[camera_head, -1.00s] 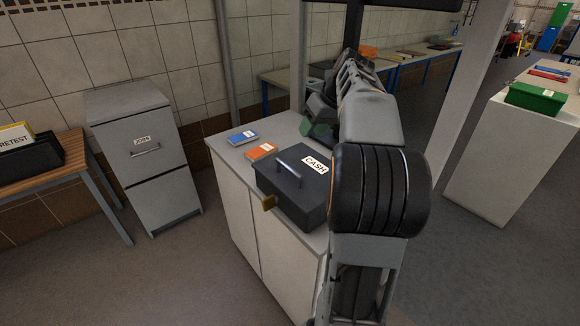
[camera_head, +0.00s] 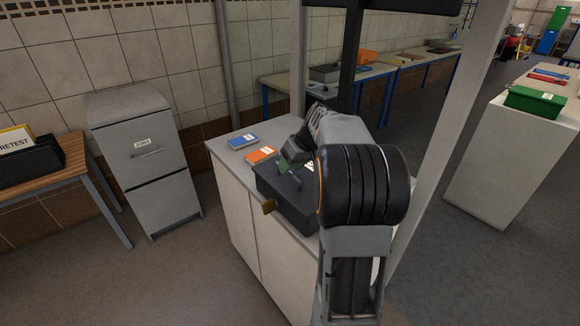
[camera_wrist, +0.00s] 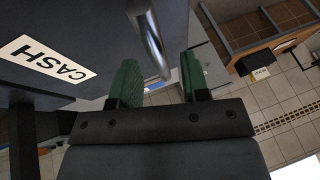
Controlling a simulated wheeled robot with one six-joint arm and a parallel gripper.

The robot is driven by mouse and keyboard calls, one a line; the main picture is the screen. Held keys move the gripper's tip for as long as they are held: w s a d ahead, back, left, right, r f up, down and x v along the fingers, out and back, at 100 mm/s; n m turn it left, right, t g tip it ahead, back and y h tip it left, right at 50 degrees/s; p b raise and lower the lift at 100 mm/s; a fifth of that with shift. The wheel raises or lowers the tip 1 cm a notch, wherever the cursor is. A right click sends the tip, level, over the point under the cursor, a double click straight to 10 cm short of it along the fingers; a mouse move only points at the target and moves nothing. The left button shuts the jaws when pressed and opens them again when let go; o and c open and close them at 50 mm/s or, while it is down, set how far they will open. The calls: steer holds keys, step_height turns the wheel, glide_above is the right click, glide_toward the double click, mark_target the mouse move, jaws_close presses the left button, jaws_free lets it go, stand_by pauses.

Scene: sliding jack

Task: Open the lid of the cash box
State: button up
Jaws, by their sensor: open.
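The cash box (camera_head: 294,216) is dark grey with its lid shut. It stands on the white cabinet, and a brass-coloured tab (camera_head: 268,206) sticks out from its near left side. My gripper (camera_head: 287,170) is over the lid at the handle, its green fingers apart. In the wrist view the metal lid handle (camera_wrist: 147,35) reaches into the gap between the two open fingers (camera_wrist: 162,82). I cannot tell whether they touch it. The CASH label (camera_wrist: 45,66) shows on the lid there. In the head view my arm hides the box's right side and most of the label.
The white cabinet (camera_head: 238,215) also carries a blue box (camera_head: 242,141) and an orange one (camera_head: 261,155) behind the cash box. A grey filing cabinet (camera_head: 147,165) stands to the left. A pale post (camera_head: 455,130) rises on the right. Floor is clear in front.

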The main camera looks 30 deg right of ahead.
steer(key=shift+w+a+f, duration=0.1)
steer(key=shift+f, duration=0.2)
jaws_close()
stand_by(0.5)
